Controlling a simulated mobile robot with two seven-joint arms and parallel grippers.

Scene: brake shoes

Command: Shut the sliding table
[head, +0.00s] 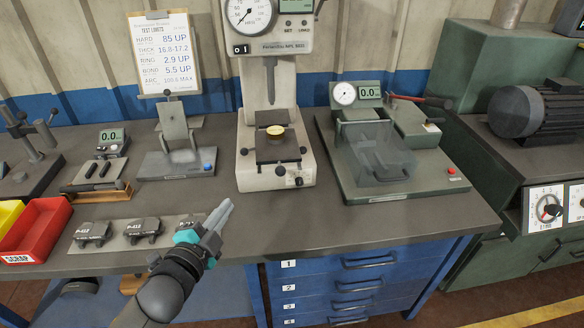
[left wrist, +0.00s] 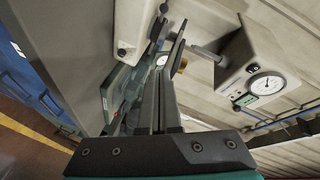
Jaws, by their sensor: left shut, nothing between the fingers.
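The dark sliding table (head: 278,152) appears to be the plate on the cream hardness tester (head: 245,165), with a small brass-coloured round piece (head: 275,131) on it, below the tester's vertical spindle. How far this table is slid out is hard to tell. My left gripper (head: 229,207) is shut and empty, in front of and to the left of the tester, over the bench's front part and apart from the table. In the left wrist view its closed fingers (left wrist: 172,55) point towards the tester, whose dial (left wrist: 266,85) shows at right. My right gripper is not in view.
A green fixture with a clear cover (head: 376,158) stands right of the tester. A grey stand (head: 178,135) and clipboard are at left. Several brake pads (head: 145,230) lie beside my left arm, near a red scrap bin (head: 35,228). The bench (head: 400,222) front right is clear.

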